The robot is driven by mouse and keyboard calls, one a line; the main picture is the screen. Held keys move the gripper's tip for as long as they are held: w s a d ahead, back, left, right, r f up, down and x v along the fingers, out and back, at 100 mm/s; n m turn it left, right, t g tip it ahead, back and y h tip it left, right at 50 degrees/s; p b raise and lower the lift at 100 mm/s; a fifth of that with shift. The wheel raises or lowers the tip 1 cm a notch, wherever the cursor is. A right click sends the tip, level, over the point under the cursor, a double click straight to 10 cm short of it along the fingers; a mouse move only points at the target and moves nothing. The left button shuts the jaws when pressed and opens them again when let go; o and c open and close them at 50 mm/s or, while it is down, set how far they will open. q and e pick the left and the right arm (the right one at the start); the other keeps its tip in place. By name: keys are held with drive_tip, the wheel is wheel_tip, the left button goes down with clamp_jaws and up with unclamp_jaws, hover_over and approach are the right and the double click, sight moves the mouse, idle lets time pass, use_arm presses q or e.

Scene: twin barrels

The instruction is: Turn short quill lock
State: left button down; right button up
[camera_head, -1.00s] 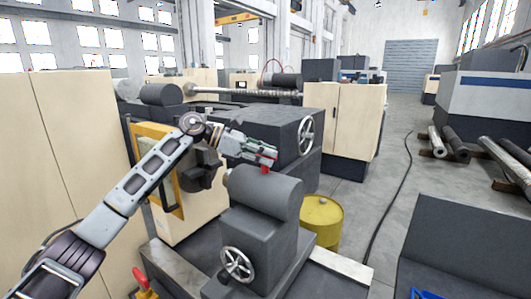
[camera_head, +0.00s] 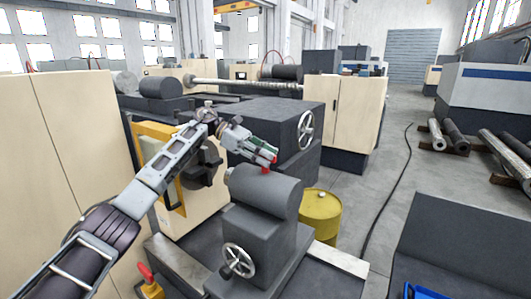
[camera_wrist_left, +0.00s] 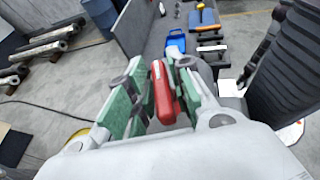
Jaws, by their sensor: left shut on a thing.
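The short quill lock is a small red lever (camera_head: 266,169) on top of the dark grey tailstock barrel (camera_head: 268,192). My left gripper (camera_head: 268,158) is over the barrel, with its fingers on the lever. In the left wrist view the red lever (camera_wrist_left: 163,95) stands between the green finger pads, and the gripper is shut on it. The fingers hide part of the lever in the head view. My right gripper is in neither view.
A handwheel (camera_head: 238,261) is on the tailstock's front. A yellow drum (camera_head: 321,214) stands right of the tailstock. A dark chuck (camera_head: 203,165) is behind my left arm.

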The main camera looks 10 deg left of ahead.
use_arm(q)
drive_tip(key=shift+r+m+g+p, duration=0.15)
drive_tip(key=shift+m+g+p, duration=0.2)
drive_tip(key=shift+m+g, duration=0.2)
drive_tip(key=shift+m+g+y+p, duration=0.3)
drive_tip(key=shift+m+g+p, duration=0.3)
drive_tip(key=shift+g, duration=0.15)
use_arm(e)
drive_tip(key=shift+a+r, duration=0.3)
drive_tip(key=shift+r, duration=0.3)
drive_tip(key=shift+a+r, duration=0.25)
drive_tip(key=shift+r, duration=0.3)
use_arm(q)
drive_tip(key=shift+m+g, duration=0.25)
drive_tip(key=shift+g, duration=0.05)
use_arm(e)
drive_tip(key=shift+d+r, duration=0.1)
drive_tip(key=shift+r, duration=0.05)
use_arm(q)
drive_tip(key=shift+p, duration=0.3)
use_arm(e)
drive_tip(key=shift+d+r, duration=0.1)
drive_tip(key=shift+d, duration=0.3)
use_arm(q)
drive_tip(key=c, duration=1.4)
unclamp_jaws()
drive_tip(key=shift+c, duration=0.2)
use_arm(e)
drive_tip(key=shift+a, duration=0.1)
